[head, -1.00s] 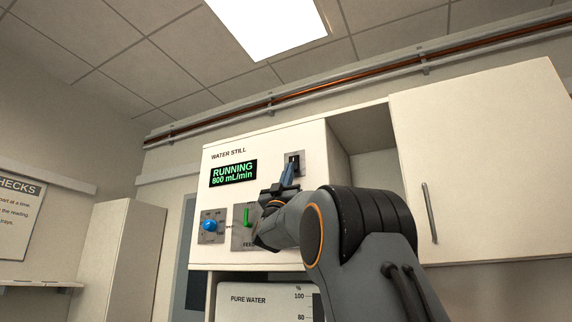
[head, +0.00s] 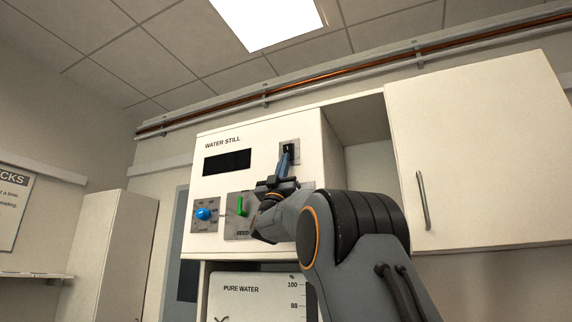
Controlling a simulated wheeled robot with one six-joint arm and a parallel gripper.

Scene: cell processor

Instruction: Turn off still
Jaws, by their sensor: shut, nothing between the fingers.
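The water still (head: 213,178) is a white wall box with a dark, blank display (head: 227,162) on its front. A switch (head: 289,148) on a grey plate sits at its upper right. My gripper (head: 286,156) points up at this switch, with its blue fingertips shut at the lower part of the plate. They partly cover the switch, and I cannot tell whether they touch it. A green lever (head: 241,206) labelled as feed stands upright on a plate to the lower left, partly behind my wrist. A blue knob (head: 203,214) is left of that.
A white tank marked "PURE WATER" (head: 240,302) is below the still. A closed cupboard (head: 480,160) with a vertical handle is on the right, past an open recess (head: 358,120). A pipe (head: 350,74) runs along the wall above.

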